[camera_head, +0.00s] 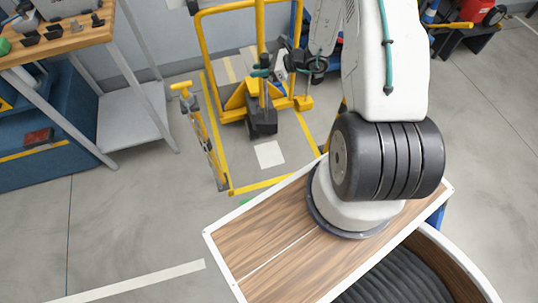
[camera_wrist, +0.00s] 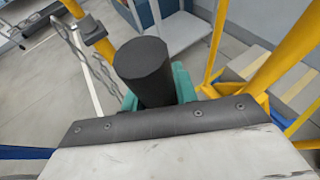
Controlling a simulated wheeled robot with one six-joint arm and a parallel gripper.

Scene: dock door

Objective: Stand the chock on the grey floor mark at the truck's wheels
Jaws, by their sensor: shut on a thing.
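My gripper (camera_head: 262,73) has teal fingers and is shut on the dark chock (camera_head: 263,122), whose block end hangs below the fingers. In the wrist view, a round dark upright part of the chock (camera_wrist: 146,70) stands between the teal fingers; its lower end is hidden. The yellow truck (camera_head: 204,50) stands right behind the chock. A pale grey square mark (camera_head: 270,154) lies on the floor just in front of the chock, inside a yellow outline. I cannot tell whether the chock touches the floor. The truck's wheels are not clear.
A yellow post with a chain barrier (camera_head: 205,135) stands left of the mark. A workbench (camera_head: 62,40) with dark items is at the far left. My wood-topped deck fills the lower middle. Open floor lies at the left front.

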